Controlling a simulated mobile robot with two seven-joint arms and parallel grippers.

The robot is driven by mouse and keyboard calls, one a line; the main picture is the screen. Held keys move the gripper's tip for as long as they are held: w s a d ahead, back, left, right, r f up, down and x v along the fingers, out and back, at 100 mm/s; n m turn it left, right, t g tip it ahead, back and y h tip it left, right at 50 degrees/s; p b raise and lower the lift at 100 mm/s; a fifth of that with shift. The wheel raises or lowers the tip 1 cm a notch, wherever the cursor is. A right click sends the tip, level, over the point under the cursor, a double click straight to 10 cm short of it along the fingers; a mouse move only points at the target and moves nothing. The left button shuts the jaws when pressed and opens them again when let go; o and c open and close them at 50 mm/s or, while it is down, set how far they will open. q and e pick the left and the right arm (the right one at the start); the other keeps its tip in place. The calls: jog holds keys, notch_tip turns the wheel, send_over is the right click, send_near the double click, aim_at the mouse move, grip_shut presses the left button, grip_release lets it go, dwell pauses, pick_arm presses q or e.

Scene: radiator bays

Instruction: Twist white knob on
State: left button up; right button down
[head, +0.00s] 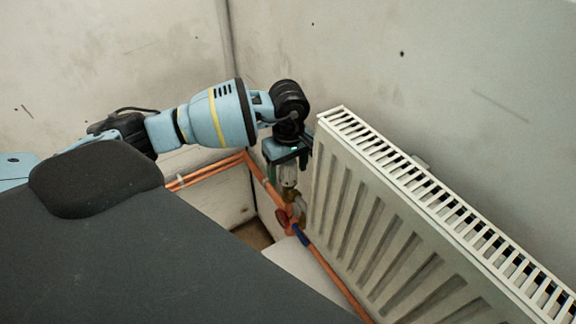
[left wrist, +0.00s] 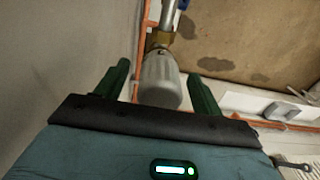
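The white knob (left wrist: 160,82) is a ribbed, pale grey-white cylinder on a brass valve fitting (left wrist: 158,40). In the head view the knob (head: 289,177) shows just below my left gripper (head: 290,163), at the left end of the radiator. In the left wrist view the two green fingers of my left gripper (left wrist: 160,88) stand apart on either side of the knob. A narrow gap shows between each finger and the knob, so it is open. The gripper partly hides the knob in the head view. My right gripper is not in view.
The white radiator (head: 375,235) stands close to the right of my left gripper. Orange pipes (head: 215,171) run along the wall, with a red handle (head: 282,217) and a blue part (head: 301,235) below the valve. Walls close in the corner behind.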

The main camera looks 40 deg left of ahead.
pick_arm(q)
jog(key=c, duration=1.1)
jog(key=shift+o, duration=0.2)
jog(key=shift+f, duration=0.15)
